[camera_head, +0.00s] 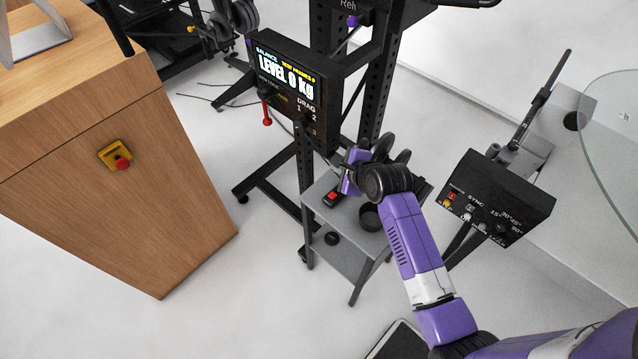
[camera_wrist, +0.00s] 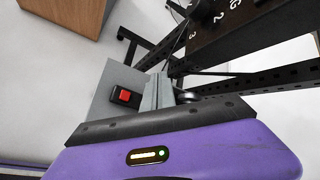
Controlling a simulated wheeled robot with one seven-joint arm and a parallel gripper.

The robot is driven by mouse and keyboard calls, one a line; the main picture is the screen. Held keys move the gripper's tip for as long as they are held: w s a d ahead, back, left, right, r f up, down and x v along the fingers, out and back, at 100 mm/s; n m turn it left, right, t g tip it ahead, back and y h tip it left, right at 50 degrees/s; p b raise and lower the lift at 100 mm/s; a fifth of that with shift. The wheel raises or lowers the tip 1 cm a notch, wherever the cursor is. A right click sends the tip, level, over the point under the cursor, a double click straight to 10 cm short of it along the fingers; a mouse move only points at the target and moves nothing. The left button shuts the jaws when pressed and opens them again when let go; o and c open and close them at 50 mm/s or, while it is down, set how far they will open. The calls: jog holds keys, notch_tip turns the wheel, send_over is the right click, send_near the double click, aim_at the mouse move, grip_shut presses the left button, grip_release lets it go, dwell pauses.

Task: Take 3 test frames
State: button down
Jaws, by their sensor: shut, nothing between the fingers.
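A small black remote with a red button (camera_head: 333,197) lies on the top of a grey two-tier stand (camera_head: 316,206). The red button shows also in the wrist view (camera_wrist: 125,97), left of my fingers. My gripper (camera_wrist: 158,78) is shut and empty, beside the remote and apart from it in the wrist view. In the head view my gripper (camera_head: 349,180) is just above the stand, by the remote; its fingertips are hard to make out. A black display box (camera_head: 295,84) reads "TEST FRAMES 0" and "LEVEL 0 kg", with "DRAG" 1, 2, 3 beside it.
A red-handled lever (camera_head: 267,113) hangs at the display box. A dark dial (camera_head: 370,217) is on the stand. A black control box (camera_head: 497,195) with coloured buttons stands at right. A wooden cabinet (camera_head: 150,210) with a red stop button (camera_head: 123,163) is at left. Floor between is clear.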

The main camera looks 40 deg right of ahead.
jog(key=shift+s+a+f+m+g, duration=0.3)
jog(key=shift+a+f+m, duration=0.25)
jog(key=shift+m, duration=0.55)
jog(key=shift+d+f, duration=0.1)
jog(key=shift+f, duration=0.05)
jog(key=b, duration=0.8)
send_over(335, 197)
notch_tip(335, 197, down, 6)
jog(key=shift+f, duration=1.3)
jog(key=shift+f, duration=0.15)
jog(key=shift+f, duration=0.25)
